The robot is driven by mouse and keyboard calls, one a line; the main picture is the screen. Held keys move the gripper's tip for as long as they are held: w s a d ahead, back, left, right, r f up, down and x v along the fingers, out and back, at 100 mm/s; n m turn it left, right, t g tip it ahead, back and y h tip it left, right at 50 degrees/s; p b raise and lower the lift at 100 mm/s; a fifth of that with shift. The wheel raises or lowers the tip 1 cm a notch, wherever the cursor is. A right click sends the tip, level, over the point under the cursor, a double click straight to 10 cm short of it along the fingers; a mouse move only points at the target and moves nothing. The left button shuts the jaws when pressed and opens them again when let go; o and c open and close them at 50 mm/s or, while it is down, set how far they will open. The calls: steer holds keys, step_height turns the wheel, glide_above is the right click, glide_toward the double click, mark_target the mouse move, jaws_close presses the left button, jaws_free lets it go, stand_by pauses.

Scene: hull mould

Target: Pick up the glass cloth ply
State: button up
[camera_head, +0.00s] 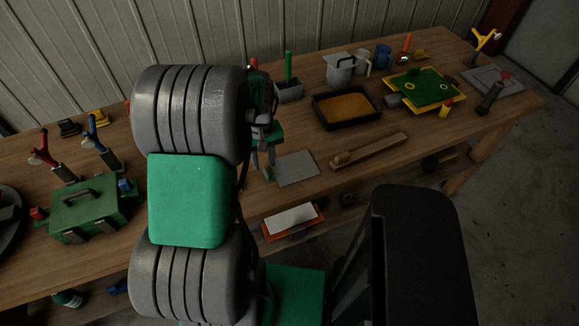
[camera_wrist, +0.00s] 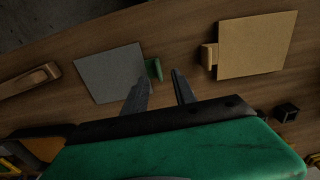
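A flat grey square sheet, which looks like the glass cloth ply (camera_head: 298,169), lies on the bench with a small green tab at its left edge. It also shows in the wrist view (camera_wrist: 108,76), with the green tab (camera_wrist: 154,69) at its right edge. My gripper (camera_head: 262,158) is above the bench close to the tab. In the wrist view my gripper (camera_wrist: 159,79) has its two fingers apart, with the tab showing between and beyond the tips. I cannot tell the height between tips and tab. Nothing is held.
A tan sheet (camera_wrist: 258,45) with a tan tab lies to the right in the wrist view; my arm hides it in the head view. A wooden piece (camera_head: 369,149), a black tray (camera_head: 318,111) and a green toolbox (camera_head: 85,211) stand on the bench.

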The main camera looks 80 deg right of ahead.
mark_target(266, 172)
steer(key=f+p, duration=0.1)
steer(key=f, duration=0.4)
steer(key=shift+s+f, duration=0.2)
steer(key=shift+a, duration=0.1)
steer(key=shift+c, duration=0.3)
jaws_close()
